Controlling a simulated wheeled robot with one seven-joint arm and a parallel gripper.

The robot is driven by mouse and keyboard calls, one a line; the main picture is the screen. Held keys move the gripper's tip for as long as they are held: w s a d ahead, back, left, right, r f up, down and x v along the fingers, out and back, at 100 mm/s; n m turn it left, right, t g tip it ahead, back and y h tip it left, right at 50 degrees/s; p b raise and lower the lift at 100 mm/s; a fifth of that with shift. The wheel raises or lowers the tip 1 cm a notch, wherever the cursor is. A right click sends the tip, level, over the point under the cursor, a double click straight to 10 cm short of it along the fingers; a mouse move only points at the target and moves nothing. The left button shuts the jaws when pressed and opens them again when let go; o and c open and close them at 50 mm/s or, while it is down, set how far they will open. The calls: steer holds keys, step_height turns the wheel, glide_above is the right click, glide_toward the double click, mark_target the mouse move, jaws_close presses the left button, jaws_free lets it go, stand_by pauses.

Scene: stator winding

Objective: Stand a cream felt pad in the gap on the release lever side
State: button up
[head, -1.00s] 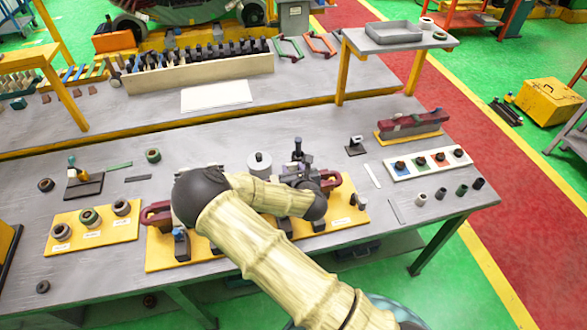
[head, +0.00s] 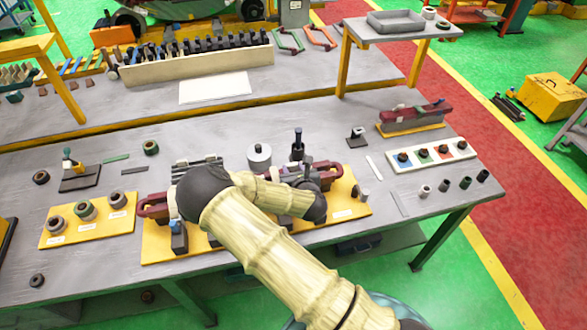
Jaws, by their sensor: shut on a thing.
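The winding fixture sits on a yellow base plate (head: 160,250) at the front of the grey bench. A maroon clamp end (head: 152,206) shows at its left, and other maroon parts show at its right. My arm crosses the fixture and hides its middle. My gripper (head: 306,183) shows only as dark parts beside my wrist, over the right half of the fixture. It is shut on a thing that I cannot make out. A pale flat strip (head: 374,168) lies on the bench to the right. I cannot pick out a cream felt pad, the release lever or the gap.
A white tray (head: 393,166) with coloured squares stands right of the fixture. Several small cylinders (head: 444,186) stand in front of it. A yellow board (head: 88,234) with ring parts lies at left. A dark post (head: 298,146) and a grey cylinder (head: 259,157) rise behind my arm.

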steer(key=shift+f+b, duration=0.6)
steer(key=shift+f, duration=0.3)
steer(key=o, duration=1.1)
steer(key=shift+s, duration=0.15)
steer(key=p+v, duration=1.1)
steer(key=v, duration=0.6)
steer(key=shift+s+r, duration=0.1)
steer(key=shift+r, duration=0.05)
